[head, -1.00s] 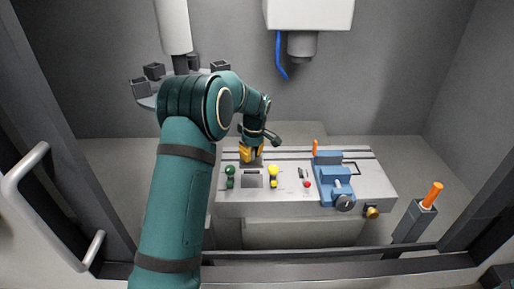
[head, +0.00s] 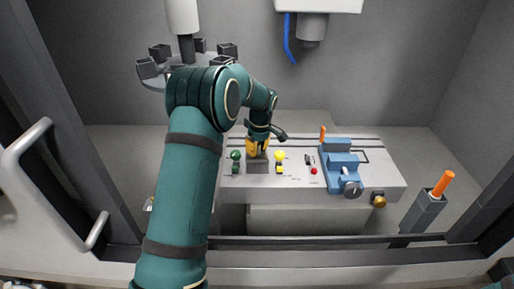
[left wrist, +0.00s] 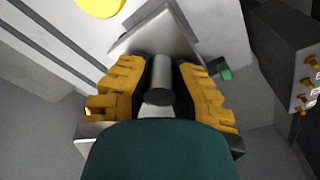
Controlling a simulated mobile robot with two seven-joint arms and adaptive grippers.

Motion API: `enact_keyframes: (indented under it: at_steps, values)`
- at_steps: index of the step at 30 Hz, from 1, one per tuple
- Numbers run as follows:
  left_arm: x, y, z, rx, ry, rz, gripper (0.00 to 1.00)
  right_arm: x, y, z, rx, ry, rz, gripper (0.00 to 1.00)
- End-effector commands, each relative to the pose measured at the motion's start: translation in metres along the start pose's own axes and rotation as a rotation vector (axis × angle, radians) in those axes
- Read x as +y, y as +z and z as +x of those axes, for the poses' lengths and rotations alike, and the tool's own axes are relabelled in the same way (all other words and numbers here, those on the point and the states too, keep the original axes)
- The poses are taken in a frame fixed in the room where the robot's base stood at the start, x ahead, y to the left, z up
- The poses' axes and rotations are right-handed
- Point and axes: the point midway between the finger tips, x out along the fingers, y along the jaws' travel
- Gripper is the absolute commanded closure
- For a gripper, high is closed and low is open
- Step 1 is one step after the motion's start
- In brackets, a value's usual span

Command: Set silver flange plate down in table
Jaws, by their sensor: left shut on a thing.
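My left gripper (head: 257,146) reaches in from the left, pointing down over the grey table (head: 383,158). In the left wrist view its yellow fingers (left wrist: 160,88) are shut on the round grey stub of the silver flange plate (left wrist: 168,34). The plate's flat square part shows behind and beside the fingers. In the head view a grey block-like face, apparently the plate (head: 257,165), sits under the fingers between the green and yellow knobs. I cannot tell whether it touches the table. My right gripper is out of view.
A green knob (head: 236,156) and a yellow knob (head: 280,156) stand close on either side. A blue vise-like fixture (head: 341,168) is on the table's right part. An orange-handled post (head: 427,207) stands front right. A disc with grey blocks (head: 150,68) hangs back left.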

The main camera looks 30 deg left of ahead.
Motion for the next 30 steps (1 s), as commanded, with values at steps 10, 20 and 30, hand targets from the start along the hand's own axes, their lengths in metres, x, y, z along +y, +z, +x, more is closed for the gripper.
enact_keyframes:
  at_steps: [10,20,30]
  values:
    - [0.000,0.002,-0.002,0.000,0.001,0.000,1.00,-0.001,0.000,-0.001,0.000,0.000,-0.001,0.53]
    - [0.000,0.002,0.004,0.000,0.001,0.000,1.00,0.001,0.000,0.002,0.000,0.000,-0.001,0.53]
    - [0.000,0.003,0.016,0.000,0.001,0.000,1.00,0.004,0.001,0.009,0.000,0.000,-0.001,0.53]
